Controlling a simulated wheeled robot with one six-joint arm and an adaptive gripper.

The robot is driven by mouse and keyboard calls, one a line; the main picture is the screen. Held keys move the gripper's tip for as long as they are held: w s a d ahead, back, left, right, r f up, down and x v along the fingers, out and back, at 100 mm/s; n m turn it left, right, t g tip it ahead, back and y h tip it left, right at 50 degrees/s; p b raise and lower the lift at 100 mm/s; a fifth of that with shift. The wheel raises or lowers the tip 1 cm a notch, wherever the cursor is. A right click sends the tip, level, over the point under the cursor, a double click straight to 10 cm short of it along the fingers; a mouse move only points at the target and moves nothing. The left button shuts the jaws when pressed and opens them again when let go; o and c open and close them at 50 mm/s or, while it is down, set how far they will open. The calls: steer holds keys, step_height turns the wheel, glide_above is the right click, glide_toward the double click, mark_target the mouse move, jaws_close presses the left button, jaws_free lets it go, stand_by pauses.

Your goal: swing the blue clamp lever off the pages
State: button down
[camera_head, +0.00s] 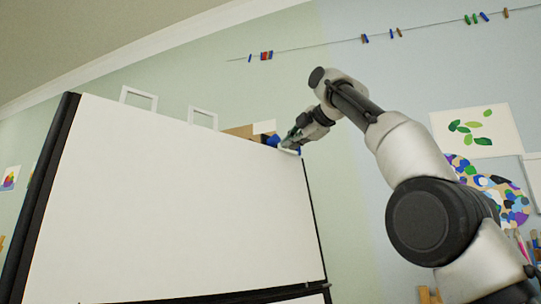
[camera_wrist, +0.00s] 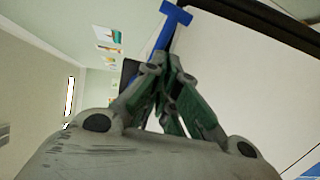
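The white pages (camera_head: 190,200) hang on a large board with a dark frame, filling the left of the head view; a pale sheet also shows in the wrist view (camera_wrist: 250,75). The blue clamp lever (camera_head: 273,141) is at the pages' top right corner, small and partly hidden by my gripper. In the wrist view the blue lever (camera_wrist: 173,22) is T-shaped, its stem running down behind my fingertips. My gripper (camera_head: 292,140) is at that corner. Its fingers (camera_wrist: 166,65) come together at the tips, right by the stem. Whether they touch the lever I cannot tell.
A brown piece (camera_head: 240,131) shows behind the board's top edge, next to the lever. A dark frame bar (camera_wrist: 260,18) runs along the board's edge. The wall behind holds pictures (camera_head: 475,131) and a line of clips (camera_head: 380,36).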

steer(key=v, duration=0.9)
steer(key=shift+a, duration=0.1)
stand_by(0.7)
